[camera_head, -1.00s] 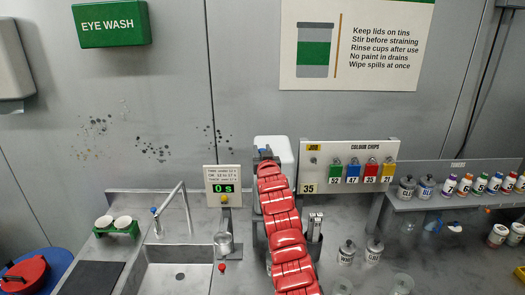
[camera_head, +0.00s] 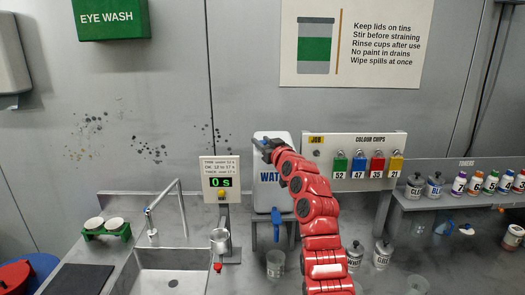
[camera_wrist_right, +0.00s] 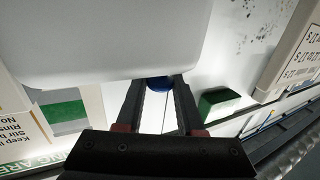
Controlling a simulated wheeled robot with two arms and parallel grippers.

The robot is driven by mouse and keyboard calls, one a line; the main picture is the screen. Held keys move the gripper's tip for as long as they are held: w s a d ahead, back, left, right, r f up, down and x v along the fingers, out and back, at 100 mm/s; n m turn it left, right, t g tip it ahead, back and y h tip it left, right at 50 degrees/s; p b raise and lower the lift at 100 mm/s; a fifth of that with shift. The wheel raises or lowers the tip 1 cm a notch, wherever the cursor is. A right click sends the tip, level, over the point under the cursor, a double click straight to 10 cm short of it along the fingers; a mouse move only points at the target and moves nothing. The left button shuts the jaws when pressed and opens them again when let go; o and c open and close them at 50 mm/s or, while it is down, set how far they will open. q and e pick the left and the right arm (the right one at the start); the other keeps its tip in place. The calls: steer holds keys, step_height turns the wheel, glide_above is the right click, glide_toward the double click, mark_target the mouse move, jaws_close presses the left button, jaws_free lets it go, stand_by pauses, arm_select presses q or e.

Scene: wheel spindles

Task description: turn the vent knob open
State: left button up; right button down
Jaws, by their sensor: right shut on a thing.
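The white water tank (camera_head: 270,185) stands against the back wall, partly hidden by my red right arm. My right gripper (camera_head: 260,143) is at the tank's top edge. In the right wrist view the blue vent knob (camera_wrist_right: 160,84) sits between the fingertips of my right gripper (camera_wrist_right: 160,88), which are shut on it. The tank's white body (camera_wrist_right: 110,40) fills the upper left there. The knob is mostly hidden by the fingers, so I cannot tell how far it is turned. A blue tap (camera_head: 276,222) hangs low on the tank's front. My left gripper is out of view.
A timer sign (camera_head: 221,180) reading 0 s stands left of the tank. The colour chips board (camera_head: 356,143) is close on its right. A sink (camera_head: 170,272) with a faucet is at the front left. Jars and a clear cup (camera_head: 276,263) stand on the counter.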

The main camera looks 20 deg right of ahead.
steer(key=shift+f, duration=0.2)
steer(key=c, duration=0.6)
jaws_free()
steer(key=shift+r, duration=0.1)
steer(key=shift+s+d+r, duration=0.1)
steer(key=shift+s, duration=0.3)
steer(key=s+d+b, duration=0.2)
steer(key=s+b, duration=0.3)
steer(key=s, duration=1.1)
steer(key=shift+s, duration=0.25)
